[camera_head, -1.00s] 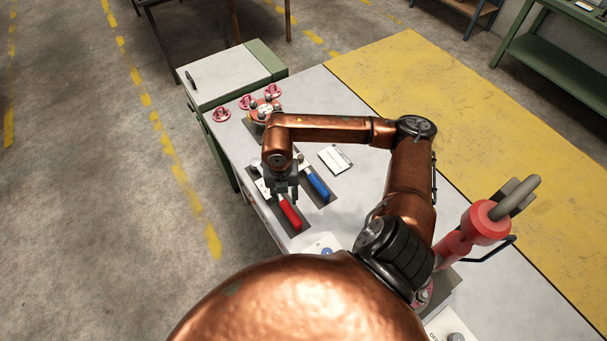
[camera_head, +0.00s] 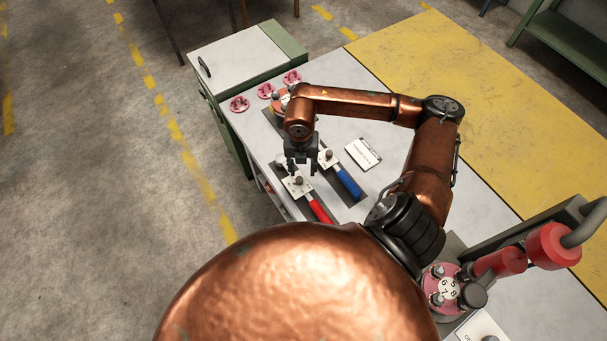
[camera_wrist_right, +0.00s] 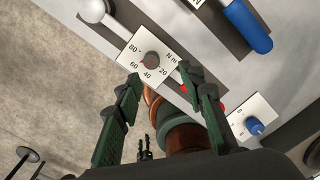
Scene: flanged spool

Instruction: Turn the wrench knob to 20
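The red-handled wrench (camera_head: 318,208) lies on the bench, with a white dial plate (camera_head: 298,186) at its head end. In the right wrist view the plate is marked 20, 40, 60, 80 and N m, with a small dark knob (camera_wrist_right: 151,58) in its middle. I cannot tell where the knob points. My right gripper (camera_head: 300,170) is above this plate, fingers down. In the wrist view its two green fingers (camera_wrist_right: 160,76) are apart with nothing held, and the knob shows just beyond the tips. The right finger partly hides the red handle.
A blue-handled wrench (camera_head: 347,183) with its own plate lies close on the right. A white card (camera_head: 362,154) lies beyond it. A pink flange (camera_head: 440,283) and red tool (camera_head: 552,246) stand at the lower right. A dial with a blue knob (camera_wrist_right: 254,126) is nearby.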

